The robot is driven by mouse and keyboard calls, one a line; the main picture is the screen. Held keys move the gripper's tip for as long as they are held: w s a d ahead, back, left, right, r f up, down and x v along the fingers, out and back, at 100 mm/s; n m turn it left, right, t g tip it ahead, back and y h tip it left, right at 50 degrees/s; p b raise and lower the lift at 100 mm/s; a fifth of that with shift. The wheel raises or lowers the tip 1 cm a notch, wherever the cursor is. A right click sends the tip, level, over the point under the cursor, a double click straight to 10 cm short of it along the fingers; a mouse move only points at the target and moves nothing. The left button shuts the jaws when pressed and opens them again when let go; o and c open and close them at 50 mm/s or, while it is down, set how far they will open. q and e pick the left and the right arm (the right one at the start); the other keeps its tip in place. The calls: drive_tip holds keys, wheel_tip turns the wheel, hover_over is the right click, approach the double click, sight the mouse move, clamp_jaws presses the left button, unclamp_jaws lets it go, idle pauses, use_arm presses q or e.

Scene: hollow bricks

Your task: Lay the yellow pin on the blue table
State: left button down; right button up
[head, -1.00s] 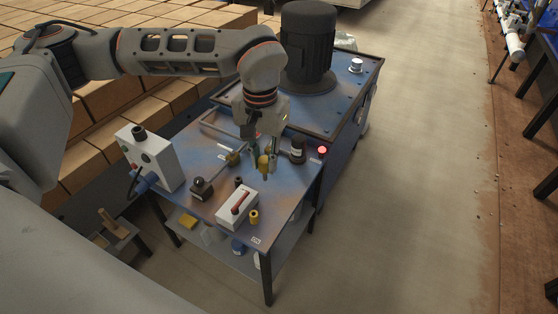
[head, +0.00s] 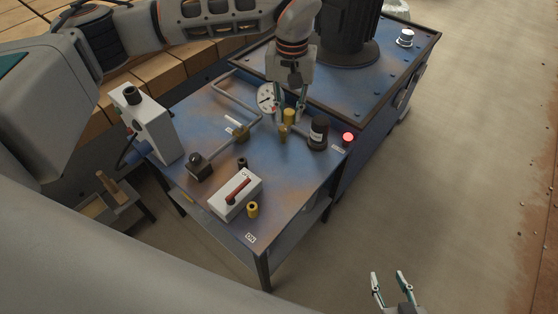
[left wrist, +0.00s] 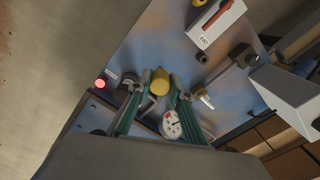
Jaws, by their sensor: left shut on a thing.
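The yellow pin (head: 289,116) is between the fingers of my left gripper (head: 291,110), which is shut on it. The pin points down, its narrower end lowest, over the back part of the blue table (head: 296,187). I cannot tell whether its lower end touches the table. In the left wrist view the round yellow end of the pin (left wrist: 160,82) shows between the green-edged fingers of the left gripper (left wrist: 159,78). My right gripper (head: 391,277) is open and empty, low in the head view, over the floor right of the table.
A white switch box (head: 236,194), a yellow bushing (head: 252,209) and a grey control box (head: 153,125) also stand on the table. The right front tabletop is clear.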

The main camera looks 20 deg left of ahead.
use_arm(q)
wheel_tip(320, 180, down, 19)
drive_tip(key=shift+s+r+b, duration=0.1)
drive_tip(key=shift+r+b, duration=0.1)
drive_tip(key=shift+b, duration=0.35)
drive_tip(key=shift+f, duration=0.25)
drive_tip(key=c, duration=1.8)
unclamp_jaws()
